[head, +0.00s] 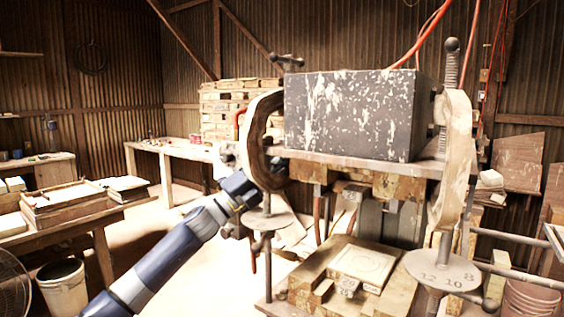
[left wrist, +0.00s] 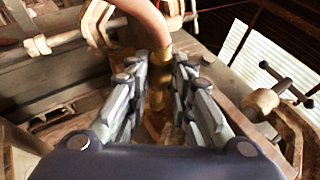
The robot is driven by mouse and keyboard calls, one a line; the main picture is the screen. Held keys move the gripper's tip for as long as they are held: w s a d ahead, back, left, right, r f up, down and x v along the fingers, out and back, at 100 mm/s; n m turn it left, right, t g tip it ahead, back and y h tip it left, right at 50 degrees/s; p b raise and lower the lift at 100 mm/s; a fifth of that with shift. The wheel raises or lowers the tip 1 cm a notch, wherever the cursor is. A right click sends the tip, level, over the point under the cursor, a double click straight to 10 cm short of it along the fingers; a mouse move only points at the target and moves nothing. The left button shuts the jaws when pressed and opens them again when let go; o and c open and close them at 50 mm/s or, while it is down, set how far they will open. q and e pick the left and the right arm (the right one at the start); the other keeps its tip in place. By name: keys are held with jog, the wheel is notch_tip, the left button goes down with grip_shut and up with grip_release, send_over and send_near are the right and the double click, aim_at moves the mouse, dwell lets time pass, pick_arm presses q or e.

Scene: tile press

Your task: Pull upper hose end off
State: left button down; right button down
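The tile press has a dark, worn block (head: 355,115) on a plate between two curved side frames. My left gripper (head: 240,190) reaches in from the left, beside the press's left curved frame (head: 257,140). In the left wrist view, the fingers (left wrist: 162,75) stand on both sides of a brass fitting at the end of an orange hose (left wrist: 145,12). The hose comes down from the top of that view. The gap is narrow; I cannot tell whether the fingers touch the fitting. A short piece of orange hose (head: 239,118) shows behind the frame in the head view. My right gripper is not in view.
A T-handled screw (left wrist: 285,85) and a curved frame lie close on the right in the left wrist view. A metal bar (left wrist: 60,40) crosses at upper left. A wooden table with a tray (head: 65,205) stands at left, above a white bucket (head: 62,285).

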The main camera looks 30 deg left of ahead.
pick_arm(q)
jog(key=a, duration=0.3)
jog(key=shift+w+a, duration=0.2)
jog(key=shift+w, duration=0.05)
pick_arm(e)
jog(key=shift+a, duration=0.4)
pick_arm(q)
jog(key=c, duration=1.7)
grip_release()
jog(key=shift+a, duration=0.2)
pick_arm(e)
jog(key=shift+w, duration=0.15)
pick_arm(q)
jog(key=v, duration=1.2)
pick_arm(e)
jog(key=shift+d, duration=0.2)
